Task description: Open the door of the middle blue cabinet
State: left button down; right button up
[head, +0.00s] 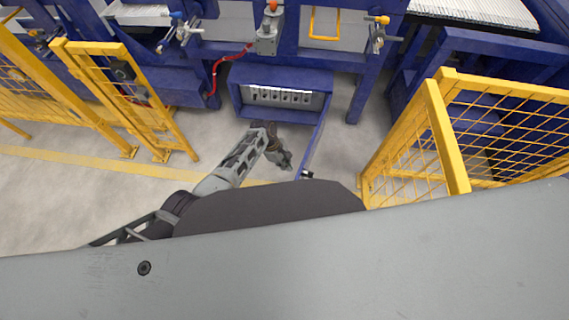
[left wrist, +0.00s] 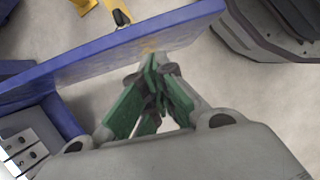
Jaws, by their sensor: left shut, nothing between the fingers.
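The middle blue cabinet (head: 240,100) stands below the machine frame, and its front is open, showing a light panel with several dark slots. Its blue door (head: 318,145) is hinged on the right and swung out toward me, seen nearly edge-on. A dark handle (head: 307,175) sits at the door's free end. My left gripper (head: 285,161) is just left of the door, on its inner side. In the left wrist view the green fingers (left wrist: 153,68) are shut and empty, with tips close to the door (left wrist: 105,55); whether they touch is unclear. The handle (left wrist: 121,17) shows beyond the door.
Yellow mesh fences stand at the left (head: 100,95) and right (head: 440,140); the right one is fairly near the door. A red hose (head: 215,75) hangs left above the cabinet. Grey floor lies clear left of my arm.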

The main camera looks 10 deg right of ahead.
pick_arm(q)
jog(key=w+a+r, duration=0.1)
jog(key=w+a, duration=0.5)
jog(key=a, duration=0.4)
jog(key=shift+w+a, duration=0.25)
jog(key=shift+a, duration=0.1)
dwell(0.4)
